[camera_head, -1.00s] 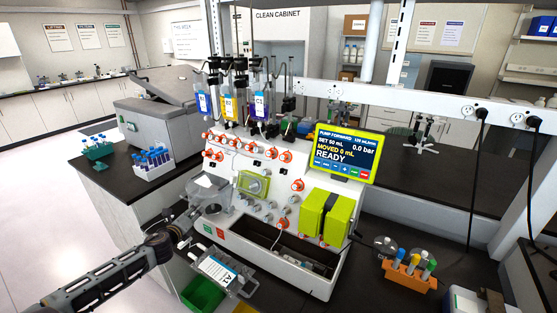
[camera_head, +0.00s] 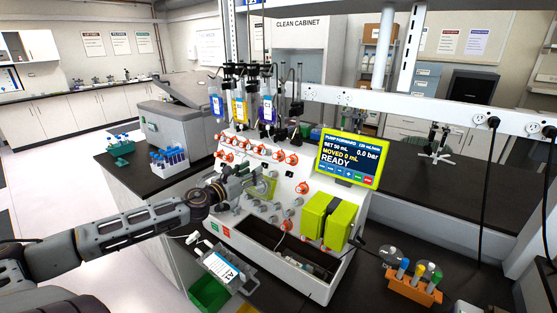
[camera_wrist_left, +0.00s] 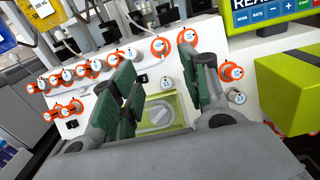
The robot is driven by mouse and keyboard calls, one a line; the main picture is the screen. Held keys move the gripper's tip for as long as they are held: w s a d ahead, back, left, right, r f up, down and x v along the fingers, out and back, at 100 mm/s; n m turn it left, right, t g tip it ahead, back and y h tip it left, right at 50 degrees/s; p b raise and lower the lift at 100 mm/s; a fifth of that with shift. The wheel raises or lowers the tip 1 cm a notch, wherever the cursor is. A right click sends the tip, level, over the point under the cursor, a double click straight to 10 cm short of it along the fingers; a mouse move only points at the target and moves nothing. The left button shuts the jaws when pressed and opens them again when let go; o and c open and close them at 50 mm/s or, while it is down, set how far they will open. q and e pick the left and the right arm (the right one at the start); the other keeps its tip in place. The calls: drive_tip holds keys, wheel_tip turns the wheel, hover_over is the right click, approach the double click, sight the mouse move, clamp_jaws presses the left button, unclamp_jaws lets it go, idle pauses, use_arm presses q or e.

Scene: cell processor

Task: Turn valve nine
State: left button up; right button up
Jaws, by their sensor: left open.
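The white cell processor (camera_head: 268,218) has a panel with several orange-ringed valves. An upper group of valves (camera_head: 262,151) runs across the panel; more sit at the right, such as one valve (camera_head: 302,188). In the left wrist view, orange-ringed valves (camera_wrist_left: 160,47) appear above and beyond the fingers. Their numbers are too small to read, so I cannot tell which is valve nine. My left gripper (camera_head: 246,181) is in front of the panel, below the upper valves. In the left wrist view its green-padded fingers (camera_wrist_left: 168,88) are apart, with nothing held between them. My right gripper is not in view.
A display (camera_head: 352,157) reads READY. A yellow-green pump block (camera_head: 324,218) sits at the panel's right. Fluid bags (camera_head: 240,107) hang above. An orange tube rack (camera_head: 413,288) and a tray labelled A1 (camera_head: 224,267) stand in front. A blue-capped rack (camera_head: 170,160) is at left.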

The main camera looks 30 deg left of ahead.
use_arm(q)
drive_tip(key=shift+a, duration=0.15)
drive_tip(key=shift+w+b, duration=0.6)
drive_tip(key=shift+w, duration=0.95)
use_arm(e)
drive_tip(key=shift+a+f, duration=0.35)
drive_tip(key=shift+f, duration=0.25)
use_arm(q)
drive_tip(key=shift+w, duration=0.15)
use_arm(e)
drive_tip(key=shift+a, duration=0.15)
use_arm(q)
drive_tip(key=shift+w, duration=0.35)
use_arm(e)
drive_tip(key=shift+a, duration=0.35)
